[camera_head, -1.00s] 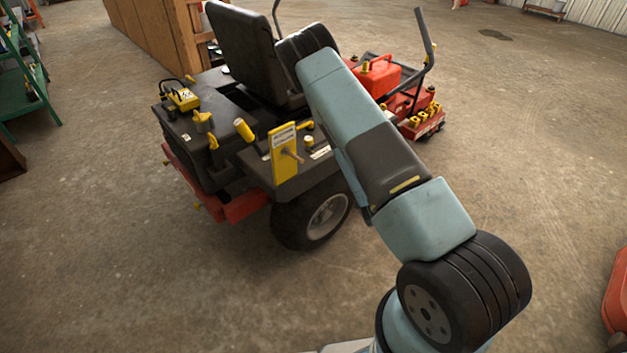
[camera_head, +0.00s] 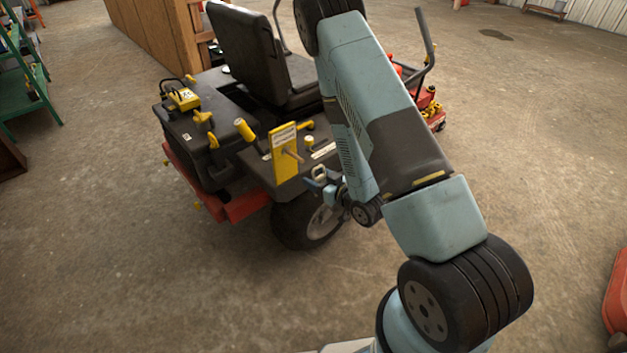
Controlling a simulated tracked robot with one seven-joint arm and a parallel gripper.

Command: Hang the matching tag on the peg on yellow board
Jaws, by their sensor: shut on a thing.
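The yellow board (camera_head: 283,152) stands upright on the mower's rear deck, with dark lettering near its top. A peg (camera_head: 293,155) sticks out from its face towards the lower right. My gripper (camera_head: 322,181) is just right of and below the board, beside the rear wheel. It is shut on a small pale tag-like thing (camera_head: 319,172), whose markings are too small to read. The held thing is apart from the peg in the picture. My arm hides part of the wrist.
The mower (camera_head: 230,160) has a black seat (camera_head: 245,50), a rear wheel (camera_head: 305,222) and several yellow parts on its deck. My arm covers much of its right side. A green shelf (camera_head: 25,85) stands far left. The concrete floor in front is clear.

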